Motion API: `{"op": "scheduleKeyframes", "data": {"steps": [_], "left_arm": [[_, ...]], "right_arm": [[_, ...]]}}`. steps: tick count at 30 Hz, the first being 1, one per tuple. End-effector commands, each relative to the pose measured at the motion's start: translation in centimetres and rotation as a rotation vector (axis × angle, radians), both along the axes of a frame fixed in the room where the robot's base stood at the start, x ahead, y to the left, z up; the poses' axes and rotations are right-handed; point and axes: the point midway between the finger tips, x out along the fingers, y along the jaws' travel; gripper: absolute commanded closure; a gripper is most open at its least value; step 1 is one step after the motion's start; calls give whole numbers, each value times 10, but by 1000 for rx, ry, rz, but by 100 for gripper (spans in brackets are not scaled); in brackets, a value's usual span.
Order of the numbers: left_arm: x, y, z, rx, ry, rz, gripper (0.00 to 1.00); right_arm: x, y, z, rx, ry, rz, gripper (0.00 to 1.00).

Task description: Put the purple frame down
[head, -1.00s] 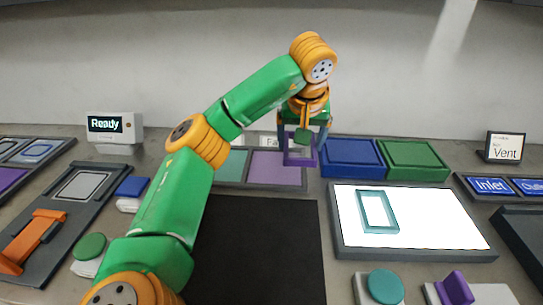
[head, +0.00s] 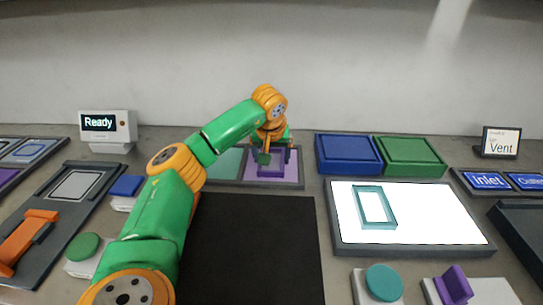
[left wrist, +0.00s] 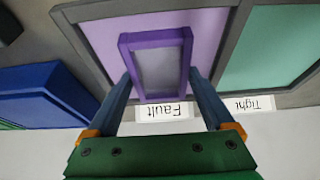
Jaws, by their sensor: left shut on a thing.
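The purple frame (left wrist: 125,56) is a small upright-looking rectangle in the left wrist view, with a grey-violet opening. My left gripper (left wrist: 160,92) is shut on it, one blue finger at each side. In the head view the frame (head: 262,172) shows low over the light purple panel (head: 291,181), partly hidden by my gripper (head: 271,165). In the left wrist view this panel (left wrist: 60,108) lies by a label reading "Fault" (left wrist: 165,111). I cannot tell whether the frame touches the panel. My right gripper is not in view.
A light teal panel (left wrist: 275,55) labelled "Tight" (left wrist: 249,103) adjoins the purple one. Blue (head: 348,154) and green (head: 412,155) bins stand to the right. A teal frame (head: 362,207) lies on the lit white panel (head: 430,215). A black mat (head: 255,250) is clear.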

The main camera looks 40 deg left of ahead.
Motion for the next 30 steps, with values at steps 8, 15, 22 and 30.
{"op": "scheduleKeyframes", "data": {"steps": [8, 15, 22, 30], "left_arm": [[0, 0, -1, -1, 1, 0, 0], [-6, -6, 25, -2, -4, -2, 0], [-23, -21, 83, 0, -5, -2, 0], [-35, -30, 113, 0, 0, 0, 0]], "right_arm": [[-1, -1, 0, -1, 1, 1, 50], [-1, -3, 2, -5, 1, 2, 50], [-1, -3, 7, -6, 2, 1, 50], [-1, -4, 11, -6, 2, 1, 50]]}}
